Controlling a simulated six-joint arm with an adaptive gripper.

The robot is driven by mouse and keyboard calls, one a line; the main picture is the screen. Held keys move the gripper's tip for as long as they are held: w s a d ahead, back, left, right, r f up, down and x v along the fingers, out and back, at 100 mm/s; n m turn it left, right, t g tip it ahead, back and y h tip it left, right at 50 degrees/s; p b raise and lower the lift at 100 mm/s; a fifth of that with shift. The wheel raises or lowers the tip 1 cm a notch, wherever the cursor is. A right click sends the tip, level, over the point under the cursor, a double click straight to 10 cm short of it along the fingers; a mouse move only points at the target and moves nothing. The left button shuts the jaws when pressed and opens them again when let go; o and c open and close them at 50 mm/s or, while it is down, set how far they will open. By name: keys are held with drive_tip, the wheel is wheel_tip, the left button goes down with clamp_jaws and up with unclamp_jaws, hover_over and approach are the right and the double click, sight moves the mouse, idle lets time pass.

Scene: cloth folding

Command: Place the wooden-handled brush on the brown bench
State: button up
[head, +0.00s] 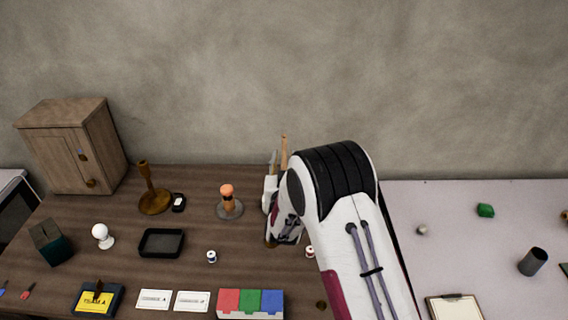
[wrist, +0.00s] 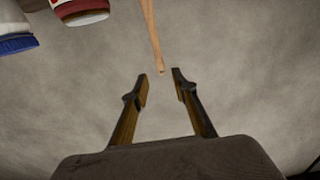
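The brush's wooden handle (head: 284,147) shows in the head view as a thin, light-brown upright stick beside my gripper (head: 273,160); its lower part is hidden by my arm. In the wrist view the handle (wrist: 152,35) enters from the top edge, and its end lies close to the gap between my fingertips (wrist: 161,74). My fingers are apart, with visible space on both sides of the handle's end. The brush head is not visible. The brown bench (head: 205,185) is the dark wood surface at left and middle in the head view.
A wooden cabinet (head: 70,145), a candlestick (head: 153,195), an orange-topped stand (head: 229,203) and a black tray (head: 161,243) are on the bench. A pale table (head: 460,255) lies right of my arm. Red-and-white (wrist: 82,10) and blue-and-white (wrist: 15,40) objects show top left in the wrist view.

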drive_tip(key=shift+s, duration=1.05)
drive_tip(key=shift+r, duration=0.15)
drive_tip(key=s+d+r+g+y, duration=0.1)
drive_tip(key=s+d+r+g, duration=0.25)
drive_tip(key=s+r, duration=0.35)
drive_tip(key=s+d+r+g+y, duration=0.1)
drive_tip(key=s+d+r+g, duration=0.25)
drive_tip(key=s+r, duration=0.4)
drive_tip(key=s+d+f+g+h, duration=0.1)
drive_tip(key=s+d, duration=0.4)
drive_tip(key=s, duration=1.2)
drive_tip(key=s+d+f+g+h, duration=0.1)
drive_tip(key=s+d+g, duration=0.3)
drive_tip(key=s, duration=1.4)
drive_tip(key=shift+s+d, duration=0.15)
drive_tip(key=shift+d, duration=0.6)
